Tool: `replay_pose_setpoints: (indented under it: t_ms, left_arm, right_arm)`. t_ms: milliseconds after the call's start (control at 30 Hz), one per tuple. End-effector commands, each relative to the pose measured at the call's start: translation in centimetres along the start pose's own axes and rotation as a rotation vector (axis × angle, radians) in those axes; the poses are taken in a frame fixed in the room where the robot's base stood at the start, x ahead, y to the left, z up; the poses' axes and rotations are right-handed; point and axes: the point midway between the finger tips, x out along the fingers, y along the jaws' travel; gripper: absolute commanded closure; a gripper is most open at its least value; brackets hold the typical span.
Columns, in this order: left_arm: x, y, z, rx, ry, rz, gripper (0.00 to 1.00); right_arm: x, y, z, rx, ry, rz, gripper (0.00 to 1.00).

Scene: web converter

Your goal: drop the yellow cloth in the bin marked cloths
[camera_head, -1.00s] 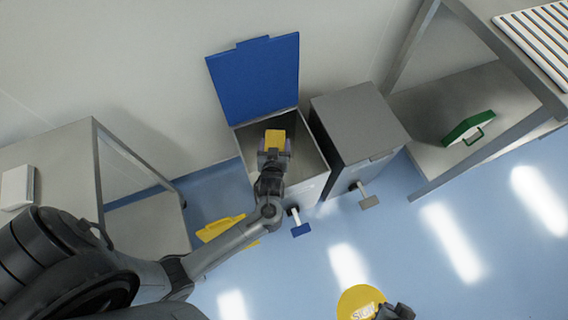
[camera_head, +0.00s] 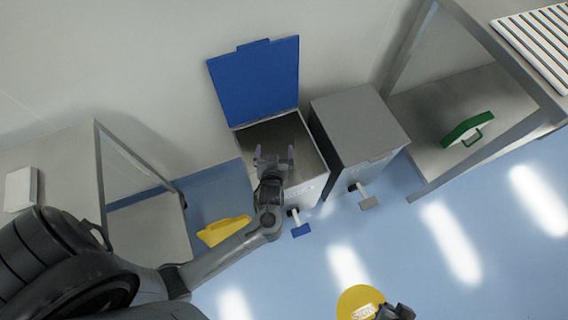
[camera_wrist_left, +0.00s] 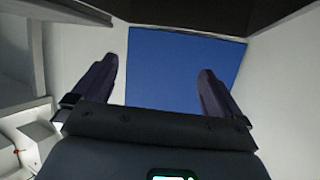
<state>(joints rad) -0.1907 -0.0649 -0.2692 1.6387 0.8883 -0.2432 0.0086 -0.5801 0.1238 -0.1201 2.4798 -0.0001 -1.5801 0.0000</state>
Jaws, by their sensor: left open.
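The open bin (camera_head: 318,180) is a grey box with its blue lid (camera_head: 257,80) raised against the wall. A label on its front is too small to read. My left gripper (camera_head: 274,156) is over the bin's mouth, open and empty. In the left wrist view, its two fingers (camera_wrist_left: 153,85) stand wide apart with nothing between them.
A closed grey bin (camera_head: 358,120) stands right of the open one. A yellow object (camera_head: 224,230) lies on the blue floor by the left table (camera_head: 60,165). A round yellow sign (camera_head: 360,301) is near the bottom. A green-handled item (camera_head: 467,128) sits on the right shelf.

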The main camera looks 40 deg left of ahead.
Motion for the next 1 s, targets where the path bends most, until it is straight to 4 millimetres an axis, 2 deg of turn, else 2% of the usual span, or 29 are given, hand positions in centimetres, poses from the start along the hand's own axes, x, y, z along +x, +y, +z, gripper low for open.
replay_pose_setpoints:
  t_ms: [33, 200, 433, 633, 1000]
  left_arm:
    - [-1.2, 0.0, -0.2, -0.001, -0.004, 0.000, 0.00]
    - [-4.2, 0.0, -0.2, 0.000, -0.004, 0.000, 0.00]
    - [-7.1, 0.0, -0.1, 0.000, -0.001, -0.001, 0.00]
    - [-8.1, 0.0, 0.0, 0.000, -0.001, -0.001, 0.00]
    - [-8.2, 0.0, 0.0, 0.000, 0.000, -0.001, 0.00]
  right_arm:
    - [-0.8, 0.1, -0.2, -0.001, 0.000, 0.001, 1.00]
    - [-2.0, 0.1, -0.6, -0.001, 0.000, 0.001, 1.00]
    - [-3.0, 0.1, -0.9, 0.000, 0.000, 0.000, 1.00]
    - [-3.2, 0.1, -1.0, 0.002, 0.000, -0.002, 1.00]
    - [-3.2, -0.1, -1.1, 0.007, 0.001, -0.006, 1.00]
